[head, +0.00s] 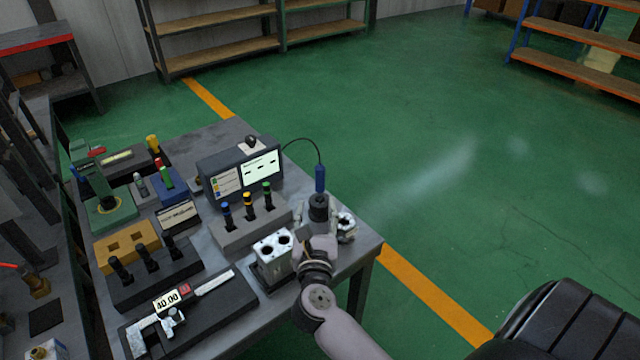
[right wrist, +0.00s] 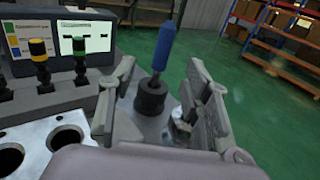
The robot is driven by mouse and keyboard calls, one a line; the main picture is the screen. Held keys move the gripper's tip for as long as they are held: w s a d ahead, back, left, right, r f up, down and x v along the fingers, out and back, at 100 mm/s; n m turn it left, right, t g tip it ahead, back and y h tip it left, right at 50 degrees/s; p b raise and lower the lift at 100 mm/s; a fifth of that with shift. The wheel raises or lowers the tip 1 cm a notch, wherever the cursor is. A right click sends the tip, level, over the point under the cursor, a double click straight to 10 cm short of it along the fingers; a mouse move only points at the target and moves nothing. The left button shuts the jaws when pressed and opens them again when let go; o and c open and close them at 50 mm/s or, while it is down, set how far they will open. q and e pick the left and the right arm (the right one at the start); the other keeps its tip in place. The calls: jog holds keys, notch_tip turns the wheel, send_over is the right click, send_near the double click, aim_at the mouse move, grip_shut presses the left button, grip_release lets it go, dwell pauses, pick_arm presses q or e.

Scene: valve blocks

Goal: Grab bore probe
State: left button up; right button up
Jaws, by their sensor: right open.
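The bore probe (head: 320,178) has a blue handle with a dark cable at its top, and stands near the table's right corner. It also shows in the right wrist view (right wrist: 164,48), slightly tilted, with its lower end in a black round holder (right wrist: 151,97). My right gripper (head: 327,222) is open. In the right wrist view its fingers (right wrist: 165,100) are on either side of the holder and the probe's lower part, with a gap visible on both sides. I cannot tell how far the probe reaches beyond the fingertips. My left gripper is not in view.
A grey valve block (head: 273,249) with two bores stands left of the right gripper. Behind it is a grey rack (head: 250,226) with blue-, yellow- and green-topped gauges, and a display unit (head: 240,168). A caliper on a dark base (head: 190,312) lies front left. Green floor is free to the right.

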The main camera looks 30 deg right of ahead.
aim_at(320, 179)
jog(key=p+x, duration=0.1)
jog(key=x, duration=0.7)
jog(key=p+x, duration=0.1)
jog(key=x, duration=0.2)
jog(key=shift+d, duration=0.6)
jog(key=shift+w+d+f, duration=0.1)
jog(key=shift+w+f, duration=0.05)
jog(key=shift+w, duration=0.15)
jog(key=shift+c, duration=0.2)
grip_shut()
